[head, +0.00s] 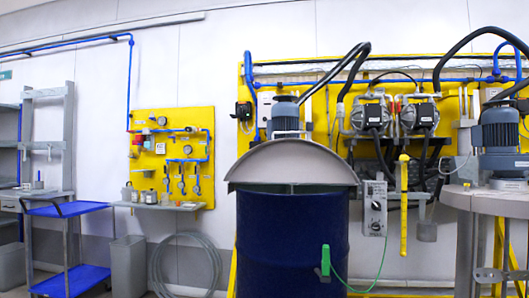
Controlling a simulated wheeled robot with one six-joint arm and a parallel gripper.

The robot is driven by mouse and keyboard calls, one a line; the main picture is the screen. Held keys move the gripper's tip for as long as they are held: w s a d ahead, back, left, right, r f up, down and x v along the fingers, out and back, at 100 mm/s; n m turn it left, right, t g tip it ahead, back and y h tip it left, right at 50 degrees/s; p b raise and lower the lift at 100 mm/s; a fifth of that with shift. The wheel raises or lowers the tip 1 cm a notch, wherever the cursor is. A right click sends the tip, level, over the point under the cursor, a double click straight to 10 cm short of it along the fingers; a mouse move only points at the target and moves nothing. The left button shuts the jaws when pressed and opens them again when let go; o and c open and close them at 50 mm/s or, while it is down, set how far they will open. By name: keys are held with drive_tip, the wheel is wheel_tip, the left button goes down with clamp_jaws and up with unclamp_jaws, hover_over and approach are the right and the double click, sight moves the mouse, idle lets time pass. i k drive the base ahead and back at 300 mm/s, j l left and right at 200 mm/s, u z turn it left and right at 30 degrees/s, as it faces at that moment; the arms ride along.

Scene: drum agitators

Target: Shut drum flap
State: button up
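A dark blue drum (290,245) stands in the middle of the head view. Its flap (290,162) is a grey half-round plate that stands raised and tilted above the drum's top. Below the flap's straight lower edge, a dark gap shows at the drum's rim (292,190). A grey agitator motor (285,116) rises behind the flap, and the flap hides its lower part. The inside of the drum is mostly hidden. My gripper is not in view.
A green clamp (325,262) with a green cable sits on the drum's front right. A second agitator motor (500,130) stands on a grey vessel at right. A blue-shelved cart (70,280), a grey bin (128,265) and a coiled hose (185,265) are at left.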

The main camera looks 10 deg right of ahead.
sight(295, 160)
drive_tip(key=i+j+u, duration=0.5)
drive_tip(key=i+u, duration=1.05)
drive_tip(key=i, duration=0.9)
drive_tip(key=i+j+z, duration=0.1)
drive_tip(key=i, duration=0.85)
drive_tip(key=i+z, duration=0.35)
drive_tip(key=i+j+z, duration=0.1)
drive_tip(key=i+z, duration=0.25)
drive_tip(key=i, duration=0.2)
drive_tip(key=i+j+z, duration=0.2)
drive_tip(key=i+z, duration=0.35)
drive_tip(key=z, duration=0.25)
drive_tip(key=i+z, duration=0.2)
drive_tip(key=z, duration=0.3)
drive_tip(key=i+j+z, duration=0.15)
drive_tip(key=z, duration=0.3)
drive_tip(key=i+j+z, duration=0.15)
drive_tip(key=z, duration=0.3)
drive_tip(key=i+j+z, duration=0.1)
drive_tip(key=z, duration=0.35)
drive_tip(key=i+j+z, duration=0.25)
drive_tip(key=z, duration=0.25)
drive_tip(key=i+j+z, duration=0.15)
drive_tip(key=z, duration=0.3)
drive_tip(key=j+z, duration=0.45)
drive_tip(key=i+l, duration=0.05)
